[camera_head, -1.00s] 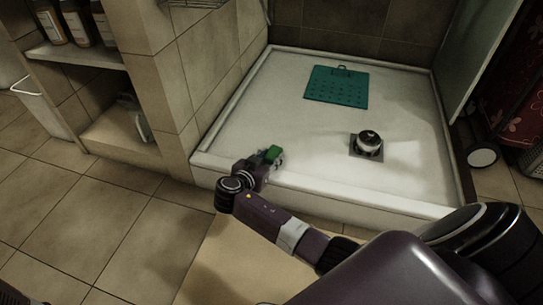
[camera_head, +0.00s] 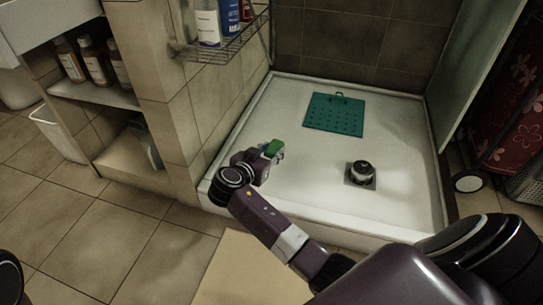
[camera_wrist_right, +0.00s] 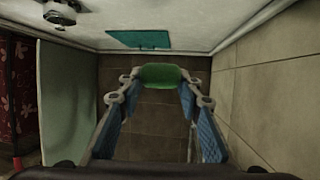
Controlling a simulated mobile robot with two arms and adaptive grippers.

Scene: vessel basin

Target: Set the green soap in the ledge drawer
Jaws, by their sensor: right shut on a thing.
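The green soap (camera_head: 275,147) is a small green block held at the tips of my right gripper (camera_head: 270,153), above the front left part of the white shower basin. In the right wrist view the soap (camera_wrist_right: 160,74) sits between the two blue-padded fingers, which are shut on it. It appears clear of the basin floor. I cannot make out a ledge drawer in either view. My left gripper is not in view.
The white basin (camera_head: 300,190) holds a teal mat (camera_head: 335,115) and a round metal drain piece (camera_head: 361,173). A tiled wall (camera_head: 185,125) borders it on the left, with a wire rack (camera_head: 225,45) of bottles above. A glass panel (camera_head: 470,75) stands at right.

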